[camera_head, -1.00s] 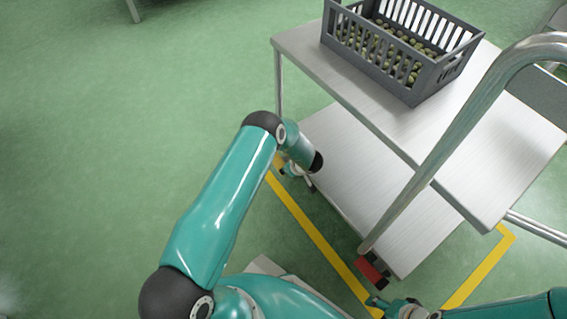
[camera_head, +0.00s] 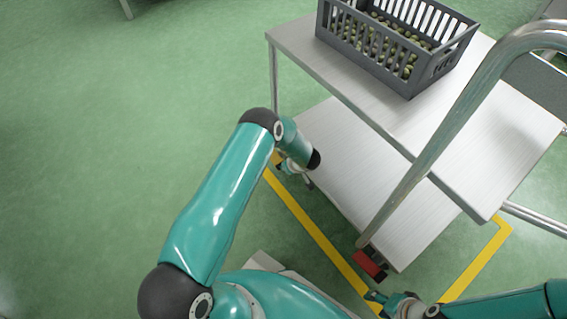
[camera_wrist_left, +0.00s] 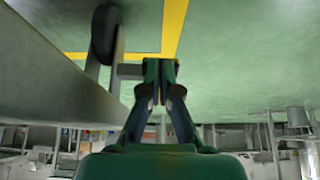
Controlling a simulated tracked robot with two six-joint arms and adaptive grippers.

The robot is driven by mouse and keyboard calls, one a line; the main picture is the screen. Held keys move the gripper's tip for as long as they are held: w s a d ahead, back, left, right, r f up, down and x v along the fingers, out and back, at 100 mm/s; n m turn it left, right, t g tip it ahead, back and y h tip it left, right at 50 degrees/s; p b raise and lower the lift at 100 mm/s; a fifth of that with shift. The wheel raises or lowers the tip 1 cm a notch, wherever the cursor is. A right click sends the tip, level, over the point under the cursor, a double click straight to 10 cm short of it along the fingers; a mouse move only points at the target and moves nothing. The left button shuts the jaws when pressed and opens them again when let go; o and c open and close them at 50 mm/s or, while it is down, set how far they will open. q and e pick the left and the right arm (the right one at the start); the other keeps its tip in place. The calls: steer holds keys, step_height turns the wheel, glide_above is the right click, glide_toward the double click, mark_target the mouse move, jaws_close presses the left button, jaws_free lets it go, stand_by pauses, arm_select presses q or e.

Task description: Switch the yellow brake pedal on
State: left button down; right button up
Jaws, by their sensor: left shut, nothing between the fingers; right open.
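I cannot make out a yellow brake pedal in either view. A red pedal (camera_head: 370,264) sits low at the near corner of the steel trolley (camera_head: 400,205). My left gripper (camera_head: 309,184) is down beside the trolley's left edge, small and partly hidden by its wrist. In the left wrist view its fingers (camera_wrist_left: 160,72) are shut with nothing between them, close to a short grey bar by a dark caster wheel (camera_wrist_left: 105,35). My right gripper (camera_head: 376,298) is open and empty, just below the red pedal, apart from it as far as I can see.
A grey crate (camera_head: 425,78) of olives stands on the trolley's upper shelf. The trolley's bent tube handle (camera_head: 440,150) rises at the right. Yellow floor lines (camera_head: 318,238) frame the trolley. The green floor at the left is clear.

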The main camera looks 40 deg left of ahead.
arm_select(q)
steer(key=s+d+r+p, duration=0.2)
steer(key=d+r+p, duration=0.4)
steer(key=d+r, duration=0.3)
steer(key=shift+s, duration=0.3)
